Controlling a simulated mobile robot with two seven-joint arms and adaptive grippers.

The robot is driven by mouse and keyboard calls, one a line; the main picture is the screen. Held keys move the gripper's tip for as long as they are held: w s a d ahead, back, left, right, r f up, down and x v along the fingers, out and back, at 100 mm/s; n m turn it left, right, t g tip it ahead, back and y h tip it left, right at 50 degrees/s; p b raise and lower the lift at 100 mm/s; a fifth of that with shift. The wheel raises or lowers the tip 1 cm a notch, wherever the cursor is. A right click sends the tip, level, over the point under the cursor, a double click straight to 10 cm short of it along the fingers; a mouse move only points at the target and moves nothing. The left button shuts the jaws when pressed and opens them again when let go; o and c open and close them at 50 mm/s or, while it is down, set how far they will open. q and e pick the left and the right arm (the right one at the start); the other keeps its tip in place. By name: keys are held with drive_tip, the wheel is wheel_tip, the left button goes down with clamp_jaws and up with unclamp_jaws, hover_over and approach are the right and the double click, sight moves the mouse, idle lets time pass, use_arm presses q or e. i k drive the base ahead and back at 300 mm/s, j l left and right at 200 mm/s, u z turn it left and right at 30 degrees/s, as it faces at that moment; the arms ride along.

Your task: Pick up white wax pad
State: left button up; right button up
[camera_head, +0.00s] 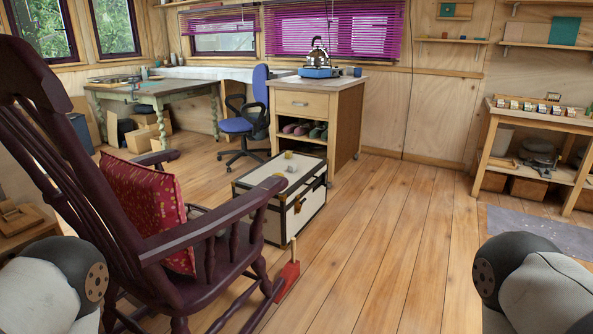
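I cannot pick out a white wax pad for certain. Two small objects lie on top of the white trunk (250,187) with dark edges in the middle of the room: a yellowish one (288,155) and a pale greyish one (291,168). They are too small to identify. Parts of my two arms show at the bottom left and bottom right corners. Neither gripper is in view, so I cannot see whether either holds anything.
A dark rocking chair (215,265) with a red cushion (148,205) stands close on the left, partly before the trunk. A red thing (287,280) stands on the floor by it. A blue chair (242,122) and wooden cabinet (345,128) are behind. The floor (400,235) right of the trunk is clear.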

sight(292, 168)
drive_tip(key=i+l+u, duration=0.25)
drive_tip(key=i+l, duration=0.5)
drive_tip(key=i+l+u, duration=0.25)
drive_tip(key=i+l, duration=0.55)
drive_tip(key=i+l+u, duration=0.4)
drive_tip(key=i+l, duration=0.25)
drive_tip(key=i+l+u, duration=0.2)
drive_tip(key=i+l, duration=0.15)
drive_tip(key=i+l+u, duration=0.25)
drive_tip(key=l, duration=0.2)
drive_tip(key=i+l+u, duration=0.2)
drive_tip(key=l, duration=0.25)
drive_tip(key=i+l+u, duration=0.2)
drive_tip(key=l, duration=0.35)
drive_tip(key=i+l+u, duration=0.2)
drive_tip(key=l, duration=0.35)
drive_tip(key=i+l+u, duration=0.2)
drive_tip(key=l, duration=0.35)
drive_tip(key=k+j, duration=0.05)
drive_tip(key=k, duration=0.05)
